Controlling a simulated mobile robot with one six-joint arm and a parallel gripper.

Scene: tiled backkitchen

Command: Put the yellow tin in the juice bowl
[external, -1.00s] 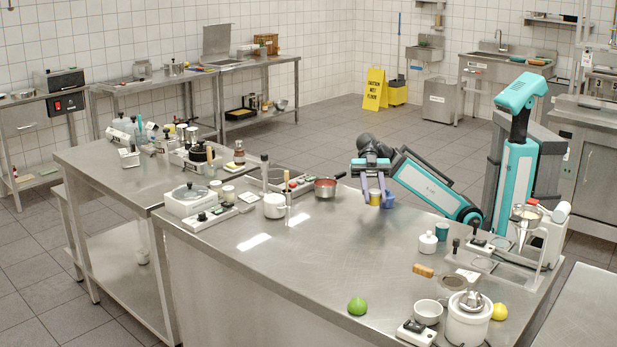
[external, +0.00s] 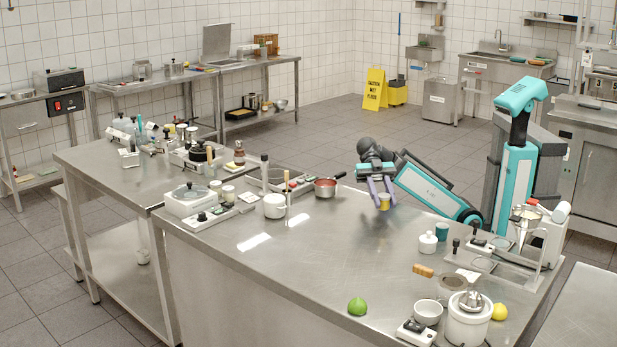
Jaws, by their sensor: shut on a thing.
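The yellow tin (external: 383,200) is small and sits between the two purple fingers of my gripper (external: 383,203), which are shut on it. My gripper points down at the far side of the steel counter. I cannot tell whether the tin is clear of the counter top. A small white bowl (external: 427,313) stands at the near right of the counter, beside a white juicer (external: 469,322) with a metal top. The bowl looks empty, and I cannot tell for sure that it is the juice bowl.
A green lime (external: 357,306) lies left of the bowl, a lemon (external: 499,312) right of the juicer. A wood-handled strainer (external: 452,284), a white lidded pot (external: 428,243) and a teal cup (external: 442,231) stand between my gripper and the bowl's end. The counter's middle (external: 325,250) is clear.

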